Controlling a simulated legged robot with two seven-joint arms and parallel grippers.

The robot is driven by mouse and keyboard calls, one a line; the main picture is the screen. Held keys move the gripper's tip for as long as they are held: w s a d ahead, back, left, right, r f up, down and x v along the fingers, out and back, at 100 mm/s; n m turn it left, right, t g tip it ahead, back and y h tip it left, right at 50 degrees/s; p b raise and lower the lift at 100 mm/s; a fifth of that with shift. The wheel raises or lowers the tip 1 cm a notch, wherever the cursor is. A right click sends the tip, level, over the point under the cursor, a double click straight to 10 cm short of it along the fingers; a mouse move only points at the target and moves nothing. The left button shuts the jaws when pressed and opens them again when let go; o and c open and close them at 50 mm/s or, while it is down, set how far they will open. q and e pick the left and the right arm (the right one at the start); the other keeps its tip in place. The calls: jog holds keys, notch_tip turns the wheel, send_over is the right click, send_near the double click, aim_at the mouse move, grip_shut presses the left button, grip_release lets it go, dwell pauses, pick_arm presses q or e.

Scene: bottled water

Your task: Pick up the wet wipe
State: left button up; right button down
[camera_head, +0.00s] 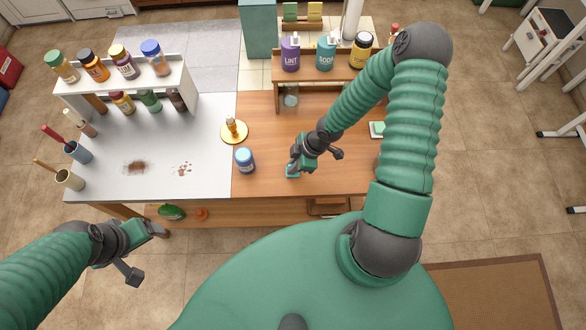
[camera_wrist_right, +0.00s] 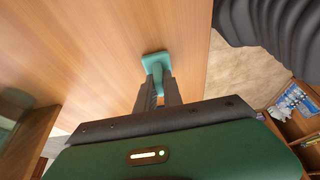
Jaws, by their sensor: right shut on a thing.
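The wet wipe is a small teal piece (camera_head: 292,171) on the wooden part of the table, near its front edge. In the right wrist view the wet wipe (camera_wrist_right: 155,62) shows at the fingertips, with a narrow part between them and a flatter part spread beyond. My right gripper (camera_head: 297,163) points down and is shut on the wet wipe; I cannot tell whether it is clear of the wood. My left gripper (camera_head: 160,230) is empty, off the table's front left edge; its finger gap is too small to judge.
A blue-lidded jar (camera_head: 244,160) and a gold round stand (camera_head: 234,131) are left of the right gripper. Brown stains (camera_head: 136,168) mark the white tabletop (camera_head: 205,185). Bottle shelves (camera_head: 125,88) stand behind. A small green-and-white item (camera_head: 377,130) lies to the right.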

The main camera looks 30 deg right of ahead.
jog(key=shift+d, duration=0.15)
jog(key=shift+w+r, duration=0.1)
jog(key=shift+r, duration=0.6)
jog(key=shift+s+r, duration=0.15)
jog(key=shift+r, duration=0.35)
jog(key=shift+s+r, duration=0.15)
jog(key=shift+r, duration=0.35)
jog(key=s, duration=0.2)
jog(key=s+a+b, duration=0.1)
jog(key=s, duration=0.2)
jog(key=s+a+b, duration=0.1)
jog(key=s, duration=0.1)
jog(key=shift+s+a+r, duration=0.2)
jog(key=shift+s, duration=0.05)
jog(key=s+a+r+p, duration=0.1)
jog(key=s+a+p, duration=0.1)
jog(key=s+p, duration=0.5)
jog(key=p, duration=0.3)
jog(key=shift+s+p, duration=0.25)
jog(key=shift+p, duration=0.1)
jog(key=shift+w+a, duration=0.1)
